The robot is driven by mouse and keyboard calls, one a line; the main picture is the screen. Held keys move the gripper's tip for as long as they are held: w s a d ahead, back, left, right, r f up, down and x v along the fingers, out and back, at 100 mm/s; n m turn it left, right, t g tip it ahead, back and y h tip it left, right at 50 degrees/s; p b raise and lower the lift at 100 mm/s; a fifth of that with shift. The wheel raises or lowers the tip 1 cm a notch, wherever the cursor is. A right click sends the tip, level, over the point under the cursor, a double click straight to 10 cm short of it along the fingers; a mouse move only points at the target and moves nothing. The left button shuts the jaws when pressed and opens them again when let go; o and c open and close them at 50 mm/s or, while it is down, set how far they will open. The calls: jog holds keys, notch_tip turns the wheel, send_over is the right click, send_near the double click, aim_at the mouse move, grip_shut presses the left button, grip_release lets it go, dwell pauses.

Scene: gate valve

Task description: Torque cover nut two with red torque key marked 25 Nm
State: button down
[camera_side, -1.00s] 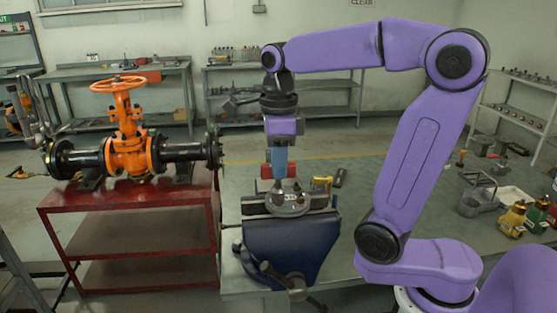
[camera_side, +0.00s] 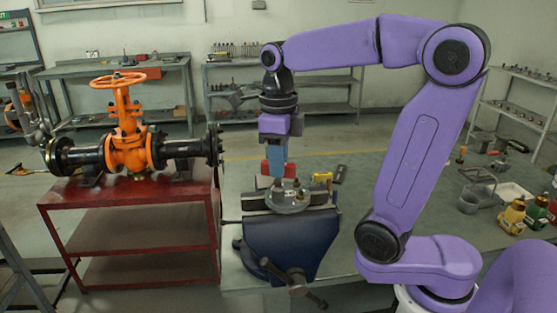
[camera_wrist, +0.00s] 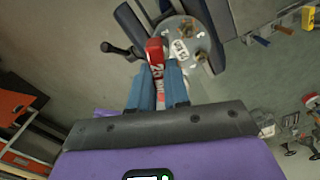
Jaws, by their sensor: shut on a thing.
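My gripper (camera_wrist: 158,85) is shut on the red torque key (camera_wrist: 154,54), held between its blue fingers. White digits on the key read like 25. In the side view my gripper (camera_side: 277,168) points down above the cover (camera_side: 287,203), a round grey metal disc held in the blue vise (camera_side: 278,245). The cover (camera_wrist: 186,58) also shows in the wrist view, with brass-coloured nuts and a pale label on its face. The key overlaps the cover's edge there. I cannot tell whether the key touches a nut, nor which nut is number two.
The orange gate valve (camera_side: 128,150) stands on a red table (camera_side: 120,205) at left. A grey caddy (camera_side: 478,195) and several bottles (camera_side: 512,215) stand at right. The bench middle is mostly clear.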

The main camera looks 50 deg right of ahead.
jog(key=m, duration=0.4)
dwell(0.3)
jog(key=shift+r, duration=0.3)
jog(key=shift+r, duration=1.05)
jog(key=n, duration=1.2)
